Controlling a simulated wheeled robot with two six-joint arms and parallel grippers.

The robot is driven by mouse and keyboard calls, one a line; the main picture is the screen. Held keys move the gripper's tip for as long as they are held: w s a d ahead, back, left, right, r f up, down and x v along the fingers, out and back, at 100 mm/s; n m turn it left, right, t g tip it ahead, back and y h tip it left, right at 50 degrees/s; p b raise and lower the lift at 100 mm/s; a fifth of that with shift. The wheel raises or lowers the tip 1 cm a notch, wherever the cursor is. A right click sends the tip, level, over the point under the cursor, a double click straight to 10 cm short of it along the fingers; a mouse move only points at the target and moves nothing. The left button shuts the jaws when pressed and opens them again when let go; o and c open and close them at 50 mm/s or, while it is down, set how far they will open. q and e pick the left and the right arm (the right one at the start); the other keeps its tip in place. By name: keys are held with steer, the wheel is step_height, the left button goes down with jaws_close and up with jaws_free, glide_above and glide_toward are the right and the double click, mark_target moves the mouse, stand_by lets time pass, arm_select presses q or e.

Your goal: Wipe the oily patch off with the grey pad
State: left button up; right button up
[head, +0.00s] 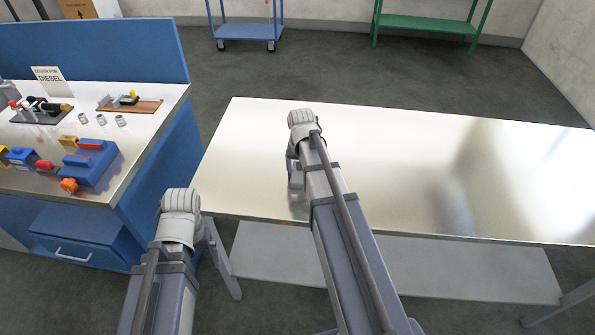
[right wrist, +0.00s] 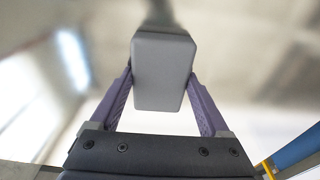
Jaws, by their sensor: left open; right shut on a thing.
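The grey pad (right wrist: 163,75) is a rounded block held between the two purple fingers of my right gripper (right wrist: 162,88) in the right wrist view. In the head view my right gripper (head: 296,172) is over the left part of the shiny metal table (head: 385,150); my arm mostly hides it and the pad. A dim grey reflection meets the pad's far end; I cannot tell whether pad and table touch. My left gripper (head: 181,205) is open, left of the table's front left corner, its fingers mostly hidden. I cannot make out an oily patch among the table's reflections.
A blue cart (head: 245,30) and green shelf (head: 428,22) stand behind. The table's visible top is clear of objects.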

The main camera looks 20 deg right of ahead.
steer(key=shift+s+d, duration=0.7)
steer(key=shift+d, duration=0.25)
steer(key=shift+s+d, duration=0.4)
steer(key=shift+d, duration=0.35)
steer(key=shift+s+d, duration=0.4)
steer(key=shift+d, duration=0.35)
steer(key=shift+w+a+r+p, duration=0.1)
steer(key=shift+r+p, duration=0.35)
steer(key=shift+p, duration=0.05)
step_height(320, 180, up, 5)
steer(key=p, duration=0.5)
steer(key=shift+r, duration=0.1)
step_height(320, 180, up, 3)
steer(key=p, duration=0.3)
